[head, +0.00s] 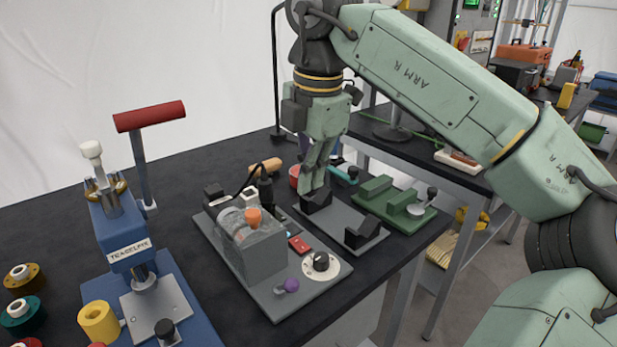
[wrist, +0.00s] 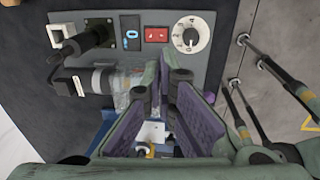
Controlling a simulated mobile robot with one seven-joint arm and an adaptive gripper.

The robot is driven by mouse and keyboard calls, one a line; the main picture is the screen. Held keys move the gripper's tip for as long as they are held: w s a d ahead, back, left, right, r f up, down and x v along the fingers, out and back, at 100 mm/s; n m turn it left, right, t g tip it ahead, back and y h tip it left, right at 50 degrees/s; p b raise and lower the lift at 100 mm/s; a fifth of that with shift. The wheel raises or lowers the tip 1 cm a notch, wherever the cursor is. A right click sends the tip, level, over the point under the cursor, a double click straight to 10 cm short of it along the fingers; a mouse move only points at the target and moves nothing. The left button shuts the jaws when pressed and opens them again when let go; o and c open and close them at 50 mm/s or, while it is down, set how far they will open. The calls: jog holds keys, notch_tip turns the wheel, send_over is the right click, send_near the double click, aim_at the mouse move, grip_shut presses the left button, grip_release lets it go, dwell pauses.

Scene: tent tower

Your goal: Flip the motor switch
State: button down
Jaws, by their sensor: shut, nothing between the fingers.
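The motor board is a grey panel (head: 218,237) on the black bench; it also shows in the wrist view (wrist: 222,30). A small red switch (head: 299,244) sits on it beside a round white dial with a black knob (head: 321,262). In the wrist view the red switch (wrist: 157,34) is near the top, left of the dial (wrist: 191,34). My gripper (head: 314,188) is shut and empty, above the grey stand behind the board, apart from the switch. In the wrist view my gripper (wrist: 168,82) is below the switch in the picture. The switch's position is too small to tell.
A blue press with a red handle (head: 150,115) stands left of the board. A grey stand with black cradles (head: 362,233) and a green fixture (head: 396,200) lie to the right. A purple knob (head: 291,285) sits on the board's front edge. A grey block (head: 262,255) rises near the switch.

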aim_at(296, 243)
jog(key=shift+w+a+r, duration=0.25)
jog(key=shift+w+a, duration=0.1)
jog(key=shift+a, duration=0.25)
jog(key=f+p, duration=0.1)
jog(key=f, duration=0.3)
jog(key=w+f+p, duration=0.1)
jog(key=f, duration=0.4)
jog(key=a+f+p, duration=0.1)
jog(key=f, duration=0.3)
jog(key=shift+w+f, duration=0.15)
jog(key=shift+f, duration=0.3)
